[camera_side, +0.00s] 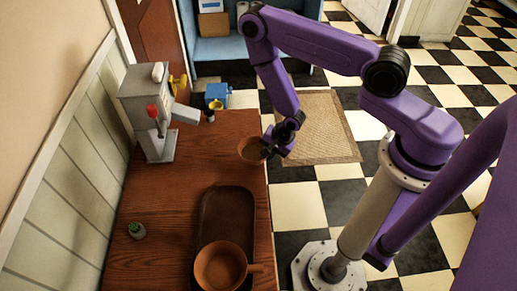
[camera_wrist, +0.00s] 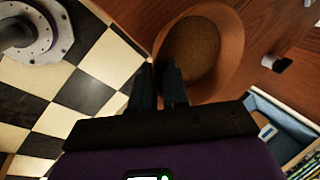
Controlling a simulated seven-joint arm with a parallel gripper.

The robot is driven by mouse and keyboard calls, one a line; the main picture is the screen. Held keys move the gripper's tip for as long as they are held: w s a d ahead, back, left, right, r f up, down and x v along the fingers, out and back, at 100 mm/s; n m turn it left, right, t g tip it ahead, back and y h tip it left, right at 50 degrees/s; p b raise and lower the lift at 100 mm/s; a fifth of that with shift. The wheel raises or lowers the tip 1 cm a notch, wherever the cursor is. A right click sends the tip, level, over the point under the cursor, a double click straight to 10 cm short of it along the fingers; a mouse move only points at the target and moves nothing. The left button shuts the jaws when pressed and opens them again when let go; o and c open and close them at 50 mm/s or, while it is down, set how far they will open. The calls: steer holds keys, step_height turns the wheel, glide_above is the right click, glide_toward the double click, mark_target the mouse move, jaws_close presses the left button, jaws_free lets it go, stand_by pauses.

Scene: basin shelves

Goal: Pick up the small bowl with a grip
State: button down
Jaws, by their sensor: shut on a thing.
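The small bowl (camera_side: 249,148) is brown-orange and is at the right edge of the wooden table, near its far end. My gripper (camera_side: 267,151) is at the bowl's right side, shut on its rim. In the wrist view the small bowl (camera_wrist: 232,40) fills the upper middle, and its speckled brown inside looks empty. The fingers of my gripper (camera_wrist: 158,78) are close together at the bowl's near wall, with their tips partly hidden. I cannot tell for sure whether the bowl touches the table.
A grey dispenser machine (camera_side: 152,118) with a red knob stands at the back left. The table's middle is clear.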

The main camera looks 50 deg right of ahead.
steer(key=s+d, duration=0.3)
steer(key=s, duration=0.9)
steer(key=shift+d, duration=0.15)
